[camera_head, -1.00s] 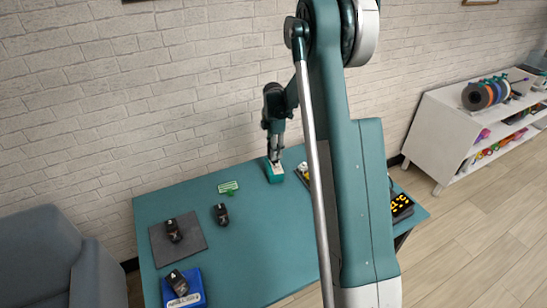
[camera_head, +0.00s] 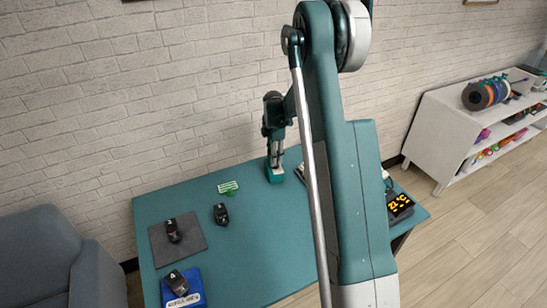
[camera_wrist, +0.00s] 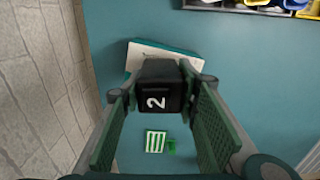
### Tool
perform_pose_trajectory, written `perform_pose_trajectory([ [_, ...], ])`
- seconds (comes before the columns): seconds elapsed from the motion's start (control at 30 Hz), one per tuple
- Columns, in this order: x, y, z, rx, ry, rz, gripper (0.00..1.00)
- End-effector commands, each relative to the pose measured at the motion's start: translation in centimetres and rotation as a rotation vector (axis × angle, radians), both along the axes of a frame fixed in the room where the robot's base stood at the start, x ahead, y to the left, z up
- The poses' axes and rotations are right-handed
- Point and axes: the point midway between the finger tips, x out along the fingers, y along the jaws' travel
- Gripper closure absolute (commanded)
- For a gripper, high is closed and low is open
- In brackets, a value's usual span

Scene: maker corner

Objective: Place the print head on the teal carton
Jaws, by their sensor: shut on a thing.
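The print head, a black block marked with a white 2, sits between the fingers of my gripper (camera_wrist: 158,84) in the wrist view; its front face is the print head (camera_wrist: 152,101) part I see. The teal carton (camera_wrist: 138,48), with a pale top and teal edges, lies just beyond and partly behind it. In the head view the teal carton (camera_head: 275,177) stands at the table's back edge, with my gripper (camera_head: 274,161) pointing down right over it. I cannot tell whether the print head touches the carton's top.
Other black blocks are on a grey mat (camera_head: 196,244), on the bare table (camera_head: 260,240) and on a blue box (camera_head: 194,295). A green-striped card (camera_head: 228,187) lies left of the carton. My arm hides some of the table.

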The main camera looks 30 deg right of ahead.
Motion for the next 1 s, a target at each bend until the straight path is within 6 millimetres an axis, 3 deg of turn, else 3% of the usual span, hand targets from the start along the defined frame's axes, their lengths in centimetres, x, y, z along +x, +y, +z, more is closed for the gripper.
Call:
perform_pose_trajectory([
  [0.03,0.0,0.0,-0.2,0.0,0.0,0.0,0.84],
  [0.07,0.0,0.0,-0.2,0.0,0.0,0.0,0.66],
  [0.17,0.0,0.0,-0.1,0.0,0.0,0.0,0.54],
  [0.67,0.0,0.0,0.3,0.0,0.0,0.0,0.54],
  [1.0,0.0,0.0,4.0,0.0,0.0,0.0,0.54],
])
